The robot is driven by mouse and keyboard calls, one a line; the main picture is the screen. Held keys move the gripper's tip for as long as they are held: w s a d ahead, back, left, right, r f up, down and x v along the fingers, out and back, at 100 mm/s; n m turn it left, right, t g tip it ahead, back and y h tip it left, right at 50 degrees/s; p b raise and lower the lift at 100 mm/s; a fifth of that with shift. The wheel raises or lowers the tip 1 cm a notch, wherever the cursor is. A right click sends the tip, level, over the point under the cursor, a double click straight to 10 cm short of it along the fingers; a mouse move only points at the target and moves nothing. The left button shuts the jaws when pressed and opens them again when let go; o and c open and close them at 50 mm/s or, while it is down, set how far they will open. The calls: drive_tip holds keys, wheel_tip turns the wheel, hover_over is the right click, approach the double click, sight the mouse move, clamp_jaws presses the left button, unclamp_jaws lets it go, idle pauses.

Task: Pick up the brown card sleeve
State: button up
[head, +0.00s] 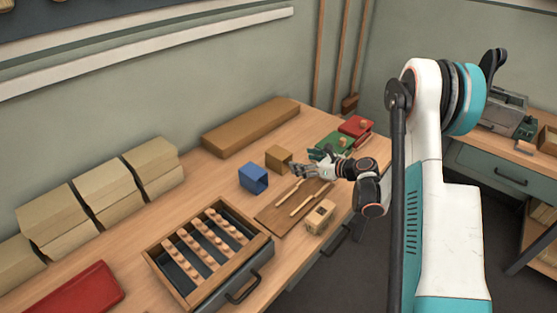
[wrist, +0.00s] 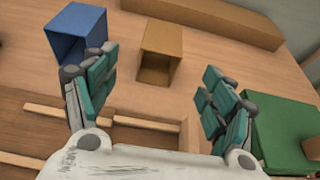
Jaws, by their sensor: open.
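The brown card sleeve (head: 279,158) is a small open-ended box standing on the bench, right of the blue sleeve (head: 253,178). In the wrist view the brown sleeve (wrist: 162,45) lies ahead, between the directions of my two fingers, its dark open end facing me. My gripper (head: 308,161) is open and empty, just right of the brown sleeve in the head view. In the wrist view my gripper (wrist: 158,76) has its teal fingers spread wide, with the left finger overlapping the blue sleeve (wrist: 75,32). I cannot tell whether either finger touches anything.
A wooden board (head: 277,216) with thin sticks lies in front. A green block (head: 333,143) and a red one (head: 357,127) sit at the right. A long brown box (head: 250,127) lies behind. A pegged drawer (head: 263,242) is at the front left.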

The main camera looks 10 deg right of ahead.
sight(278, 156)
drive_tip(key=b+x, duration=0.1)
drive_tip(key=x, duration=0.7)
drive_tip(key=shift+b, duration=0.4)
drive_tip(key=b+x, duration=0.2)
drive_tip(key=x, duration=0.3)
drive_tip(key=shift+w+f, duration=0.15)
drive_tip(key=shift+f, duration=0.05)
drive_tip(key=shift+r, duration=0.1)
drive_tip(key=c, duration=0.9)
